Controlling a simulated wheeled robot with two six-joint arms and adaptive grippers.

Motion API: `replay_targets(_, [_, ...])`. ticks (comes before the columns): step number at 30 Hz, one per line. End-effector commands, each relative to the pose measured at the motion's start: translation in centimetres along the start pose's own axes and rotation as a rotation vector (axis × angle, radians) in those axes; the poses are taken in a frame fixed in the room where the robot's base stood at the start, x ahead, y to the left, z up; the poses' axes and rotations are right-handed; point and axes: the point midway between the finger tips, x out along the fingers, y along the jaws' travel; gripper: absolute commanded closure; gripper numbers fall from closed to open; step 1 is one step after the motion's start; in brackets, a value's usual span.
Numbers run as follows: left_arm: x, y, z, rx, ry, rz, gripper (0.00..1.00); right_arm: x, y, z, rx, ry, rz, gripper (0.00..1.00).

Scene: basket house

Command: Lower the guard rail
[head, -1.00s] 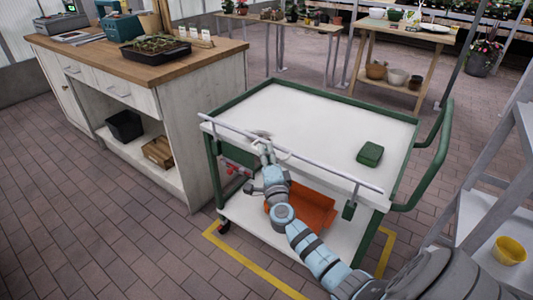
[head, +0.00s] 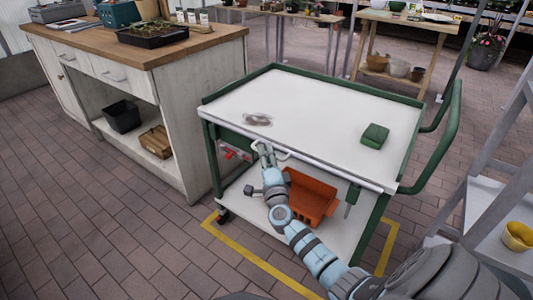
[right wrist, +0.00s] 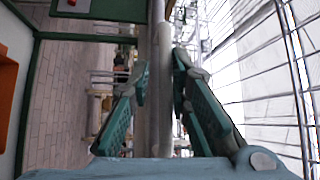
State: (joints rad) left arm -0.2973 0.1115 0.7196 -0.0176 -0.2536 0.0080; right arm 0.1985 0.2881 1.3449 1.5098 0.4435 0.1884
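The guard rail (head: 330,171) is a thin grey bar along the near long side of the cart (head: 315,112). In the head view it lies low, level with the white top's near edge. My right gripper (head: 268,150) is at the rail, left of its middle. My left gripper is not in view.
A wooden-topped counter (head: 215,42) stands left, a grey shelf rack with a yellow pot (head: 518,236) right. Brick floor lies clear at front left.

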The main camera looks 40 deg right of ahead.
Motion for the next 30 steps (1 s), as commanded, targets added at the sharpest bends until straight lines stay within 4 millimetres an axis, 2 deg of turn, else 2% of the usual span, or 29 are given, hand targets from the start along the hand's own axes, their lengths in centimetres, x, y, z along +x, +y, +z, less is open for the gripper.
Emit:
replay_targets(1, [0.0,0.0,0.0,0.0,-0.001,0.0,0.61,-0.1,0.2,0.1,0.0,-0.002,0.005,0.75])
replay_targets(2, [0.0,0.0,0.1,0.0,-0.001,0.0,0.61,-0.1,0.2,0.1,0.0,-0.001,0.004,0.7])
replay_targets(10, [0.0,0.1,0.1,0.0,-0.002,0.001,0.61,0.0,0.0,0.0,0.001,0.0,-0.001,0.7])
replay_targets(13, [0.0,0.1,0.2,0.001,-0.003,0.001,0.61,-0.6,0.0,0.0,0.001,0.0,-0.001,0.7])
replay_targets(17, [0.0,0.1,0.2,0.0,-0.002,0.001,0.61,-3.1,0.1,0.0,0.002,-0.002,0.002,0.7])
replay_targets(24, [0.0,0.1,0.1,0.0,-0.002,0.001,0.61,-9.6,0.1,0.0,0.0,0.0,0.003,0.7])
replay_targets(27, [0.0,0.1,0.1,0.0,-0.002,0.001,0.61,-11.3,0.1,0.0,0.001,-0.001,0.002,0.7])
replay_targets(30, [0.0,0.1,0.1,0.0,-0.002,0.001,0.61,-12.0,0.1,0.0,0.002,0.0,0.001,0.7])
